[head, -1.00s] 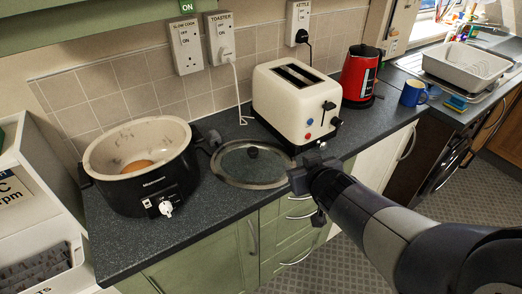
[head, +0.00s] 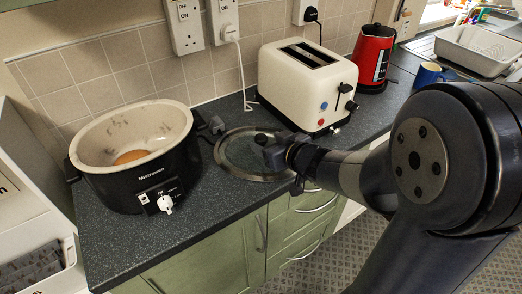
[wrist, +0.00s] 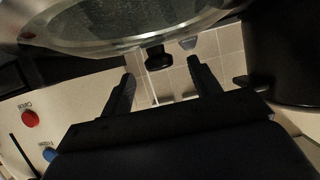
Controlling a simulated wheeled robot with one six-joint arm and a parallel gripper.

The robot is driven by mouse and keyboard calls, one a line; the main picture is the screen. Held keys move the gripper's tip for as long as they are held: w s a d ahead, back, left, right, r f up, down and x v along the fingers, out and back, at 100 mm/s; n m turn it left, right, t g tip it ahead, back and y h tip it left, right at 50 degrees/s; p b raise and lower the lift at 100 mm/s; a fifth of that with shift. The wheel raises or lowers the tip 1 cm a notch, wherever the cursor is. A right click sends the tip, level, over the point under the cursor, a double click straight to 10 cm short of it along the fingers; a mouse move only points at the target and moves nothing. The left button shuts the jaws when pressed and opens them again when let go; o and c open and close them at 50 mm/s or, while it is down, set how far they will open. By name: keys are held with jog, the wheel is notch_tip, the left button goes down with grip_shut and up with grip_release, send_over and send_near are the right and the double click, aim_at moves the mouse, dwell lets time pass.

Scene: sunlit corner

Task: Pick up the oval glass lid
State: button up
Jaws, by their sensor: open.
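The oval glass lid (head: 238,160) lies on the dark worktop between the slow cooker and the toaster, with a metal rim. My gripper (head: 270,150) is over the lid's right part and hides its knob in the head view. In the wrist view, the lid's glass (wrist: 130,28) fills the top and its dark knob (wrist: 158,60) stands out from it. There my gripper (wrist: 161,70) has its two fingers apart, pointing toward the knob. The knob appears in line with the gap; I cannot tell whether it is between the fingertips. The gripper holds nothing.
The slow cooker (head: 140,190) stands left of the lid, and the cream toaster (head: 300,95) stands close behind right. The red kettle (head: 373,58) and blue mug (head: 428,73) are farther right. A white cable (head: 242,75) hangs behind the lid. The worktop's front edge is close.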

aim_at(262, 138)
jog(key=x, duration=0.4)
jog(key=shift+w+a, duration=0.1)
jog(key=shift+w, duration=0.15)
jog(key=shift+r, duration=0.1)
grip_shut()
